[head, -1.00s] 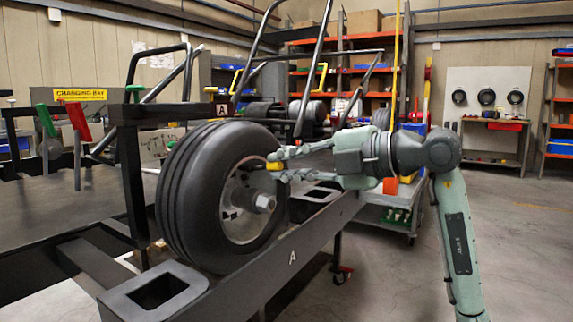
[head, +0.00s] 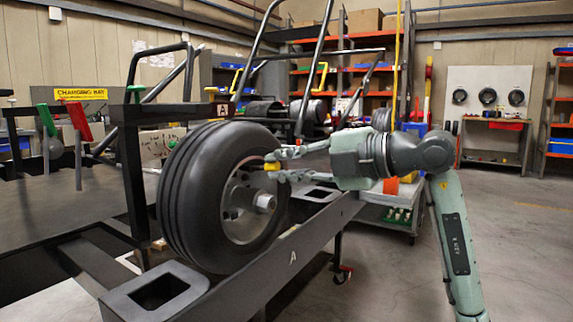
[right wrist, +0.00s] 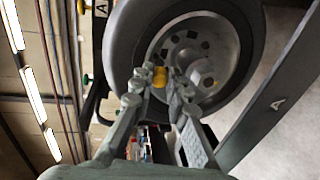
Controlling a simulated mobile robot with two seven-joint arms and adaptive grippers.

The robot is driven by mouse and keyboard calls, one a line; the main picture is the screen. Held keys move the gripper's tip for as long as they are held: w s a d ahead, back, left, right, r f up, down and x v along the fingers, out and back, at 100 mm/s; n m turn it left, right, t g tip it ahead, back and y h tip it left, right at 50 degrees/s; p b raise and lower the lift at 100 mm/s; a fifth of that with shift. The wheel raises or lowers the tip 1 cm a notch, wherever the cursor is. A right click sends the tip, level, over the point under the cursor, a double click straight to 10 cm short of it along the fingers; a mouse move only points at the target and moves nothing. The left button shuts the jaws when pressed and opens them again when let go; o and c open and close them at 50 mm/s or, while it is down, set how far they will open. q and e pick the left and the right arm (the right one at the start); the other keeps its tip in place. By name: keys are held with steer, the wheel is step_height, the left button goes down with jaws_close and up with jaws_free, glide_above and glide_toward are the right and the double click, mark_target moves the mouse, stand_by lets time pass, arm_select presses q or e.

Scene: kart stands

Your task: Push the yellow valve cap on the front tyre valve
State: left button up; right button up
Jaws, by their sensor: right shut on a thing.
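The front tyre (head: 195,190) stands upright on the dark kart stand, its grey rim (head: 240,222) facing right. My right gripper (head: 271,165) reaches in from the right and is shut on the small yellow valve cap (head: 272,167). The cap is at the upper right part of the rim. A thin dark valve stem (head: 255,168) shows just left of the cap; I cannot tell whether they touch. In the right wrist view the cap (right wrist: 159,76) sits between the fingertips, in front of the wheel. My left gripper is not in view.
The dark stand rail (head: 275,265) marked A runs below the wheel. A black post (head: 131,180) rises left of the tyre. A trolley (head: 385,215) stands behind my right arm. The floor at the right is clear.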

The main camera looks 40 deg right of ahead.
steer(key=shift+x, duration=1.05)
steer(key=o, duration=0.8)
steer(key=v, duration=1.2)
steer(key=shift+f, duration=0.1)
